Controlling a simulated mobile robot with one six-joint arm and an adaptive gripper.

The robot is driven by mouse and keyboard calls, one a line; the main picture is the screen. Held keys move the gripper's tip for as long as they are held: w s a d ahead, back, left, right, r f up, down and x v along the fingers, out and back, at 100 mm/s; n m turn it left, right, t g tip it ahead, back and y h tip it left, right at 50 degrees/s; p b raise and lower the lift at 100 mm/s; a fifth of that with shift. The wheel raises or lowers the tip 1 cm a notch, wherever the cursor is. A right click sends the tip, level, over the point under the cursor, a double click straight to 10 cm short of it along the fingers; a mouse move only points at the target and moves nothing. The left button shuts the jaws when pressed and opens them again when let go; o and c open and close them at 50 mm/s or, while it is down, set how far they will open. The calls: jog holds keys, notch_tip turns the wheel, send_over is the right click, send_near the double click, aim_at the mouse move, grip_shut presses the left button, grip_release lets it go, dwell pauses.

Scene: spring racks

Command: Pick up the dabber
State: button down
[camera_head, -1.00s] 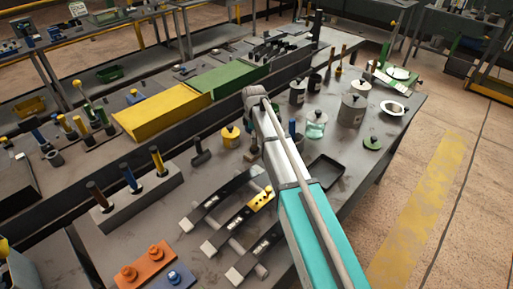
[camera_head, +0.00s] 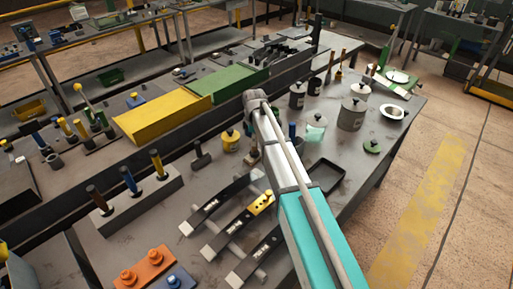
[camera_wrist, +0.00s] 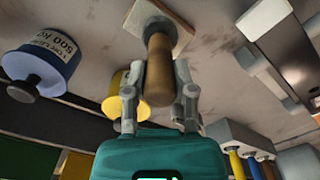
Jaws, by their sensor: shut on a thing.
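The dabber (camera_wrist: 158,68) shows in the wrist view as a round wooden handle with a pale, flat square pad at its far end. The two fingers of my gripper (camera_wrist: 157,98) are closed on the handle from both sides. I cannot tell whether the pad touches the grey bench top behind it.
In the wrist view, a blue-banded pot (camera_wrist: 42,58) and a yellow pot (camera_wrist: 116,106) stand to the left. Dark leaf springs (camera_head: 232,222) lie in front in the head view. A black tray (camera_head: 325,177) sits right of my arm.

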jog(key=shift+r, duration=0.15)
notch_tip(320, 180, up, 3)
jog(key=p, duration=0.3)
jog(key=s+d+r+p, duration=0.2)
jog(key=s+r+p, duration=0.7)
jog(key=s, duration=0.5)
jog(key=shift+r+p, duration=0.35)
jog(key=shift+p, duration=0.15)
jog(key=shift+w+f+b, duration=0.1)
jog(key=shift+f+b, duration=0.35)
jog(key=shift+f, duration=0.05)
